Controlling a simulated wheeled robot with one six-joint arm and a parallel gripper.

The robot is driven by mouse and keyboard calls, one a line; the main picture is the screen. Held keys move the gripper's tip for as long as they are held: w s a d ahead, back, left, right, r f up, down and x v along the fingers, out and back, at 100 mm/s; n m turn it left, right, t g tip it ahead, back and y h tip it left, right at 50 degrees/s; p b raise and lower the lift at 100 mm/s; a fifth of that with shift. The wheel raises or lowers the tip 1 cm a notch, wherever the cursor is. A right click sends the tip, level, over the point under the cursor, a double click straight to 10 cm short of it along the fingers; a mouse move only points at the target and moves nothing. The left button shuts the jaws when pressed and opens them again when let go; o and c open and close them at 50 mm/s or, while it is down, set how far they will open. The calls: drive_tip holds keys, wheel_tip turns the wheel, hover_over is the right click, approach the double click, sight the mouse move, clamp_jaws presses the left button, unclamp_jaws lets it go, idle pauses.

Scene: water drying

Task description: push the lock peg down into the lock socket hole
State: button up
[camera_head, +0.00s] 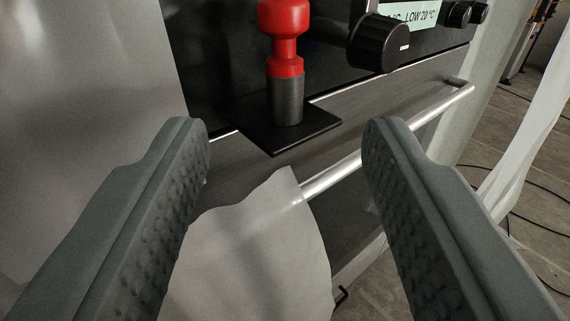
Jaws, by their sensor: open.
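The lock peg (285,45) is red with a rounded knob and a wider collar. It stands upright in a grey metal cylinder, which looks like the lock socket (287,101), on a black square plate. How deep the peg sits in the hole is hidden. My gripper (287,140) is open and empty. Its two grey, dimpled fingers stand apart in the lower left and lower right. The peg and socket show beyond the gap between them, above the fingertips in the picture, and nothing touches the fingers.
The black plate (310,122) juts from a dark appliance front with a large black knob (379,43) and a display (410,18). A silver bar handle (400,140) runs below. Pale sheets (255,250) hang at left and lower middle. Cables lie on the floor at right.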

drive_tip(key=shift+s+a, duration=0.1)
drive_tip(key=shift+s, duration=2.45)
drive_tip(key=s+f+y, duration=0.1)
drive_tip(key=s, duration=1.9)
drive_tip(key=shift+d+n+g, duration=0.3)
drive_tip(key=shift+d, duration=0.15)
